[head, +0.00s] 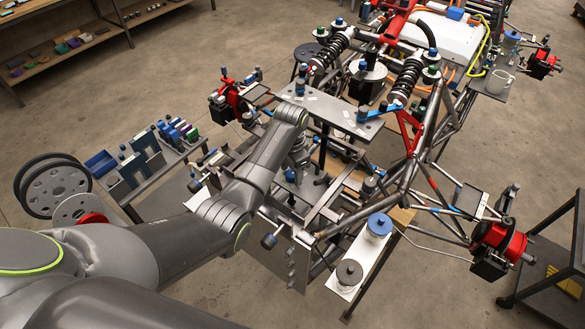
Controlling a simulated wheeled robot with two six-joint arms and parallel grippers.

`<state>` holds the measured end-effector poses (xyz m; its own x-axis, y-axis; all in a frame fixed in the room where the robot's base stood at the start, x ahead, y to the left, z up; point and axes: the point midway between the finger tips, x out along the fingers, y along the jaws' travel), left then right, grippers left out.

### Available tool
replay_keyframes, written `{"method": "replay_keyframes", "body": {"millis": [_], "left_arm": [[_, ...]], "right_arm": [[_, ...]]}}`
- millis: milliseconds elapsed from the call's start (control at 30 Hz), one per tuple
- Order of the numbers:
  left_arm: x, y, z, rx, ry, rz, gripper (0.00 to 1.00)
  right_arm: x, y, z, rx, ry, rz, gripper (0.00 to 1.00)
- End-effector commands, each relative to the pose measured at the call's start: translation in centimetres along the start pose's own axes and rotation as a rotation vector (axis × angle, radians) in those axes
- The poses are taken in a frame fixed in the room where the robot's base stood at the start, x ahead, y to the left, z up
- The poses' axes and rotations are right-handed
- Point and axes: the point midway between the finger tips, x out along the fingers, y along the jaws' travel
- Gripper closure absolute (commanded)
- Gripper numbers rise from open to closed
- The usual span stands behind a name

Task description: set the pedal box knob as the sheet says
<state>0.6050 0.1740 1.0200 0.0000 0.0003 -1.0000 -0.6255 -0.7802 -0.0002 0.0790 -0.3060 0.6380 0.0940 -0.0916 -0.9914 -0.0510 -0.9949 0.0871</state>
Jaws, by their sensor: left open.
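My left arm reaches in from the left over the front of the tube chassis (432,118). My left gripper (299,168) points down among the front tubes, below the grey plate, and is open. Its fingertips are small and partly hidden by my own wrist. I see nothing held in it. The pedal box area lies under and around the gripper, but the pedal box and its knob cannot be made out clearly. A dark round knob (269,241) shows at the near left of the frame; I cannot tell what it belongs to. No readable sheet shows. My right gripper is not in view.
A grey plate (340,112) with small white labels lies across the chassis. A side bench (150,185) holds blue bins. A dark cart (550,265) stands at the right.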

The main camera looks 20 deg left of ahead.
Motion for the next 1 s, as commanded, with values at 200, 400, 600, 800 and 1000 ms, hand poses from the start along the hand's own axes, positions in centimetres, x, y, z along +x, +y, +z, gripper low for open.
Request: {"method": "replay_keyframes", "body": {"millis": [200,400,600,800,1000], "left_arm": [[-0.01,0.01,-0.01,0.0,0.0,0.001,0.62],[-0.01,0.01,-0.02,0.0,0.0,0.001,0.88],[-0.01,0.02,-0.04,-0.008,0.001,0.001,0.91],[-0.01,0.04,-0.05,-0.068,0.001,0.001,0.91],[-0.01,0.07,-0.07,-0.2,0.002,0.001,0.91]], "right_arm": [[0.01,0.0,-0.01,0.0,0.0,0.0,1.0],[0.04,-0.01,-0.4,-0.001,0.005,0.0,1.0],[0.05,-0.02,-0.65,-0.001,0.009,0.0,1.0],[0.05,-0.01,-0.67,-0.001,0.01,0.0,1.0],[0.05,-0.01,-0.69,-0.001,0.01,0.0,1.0]]}}
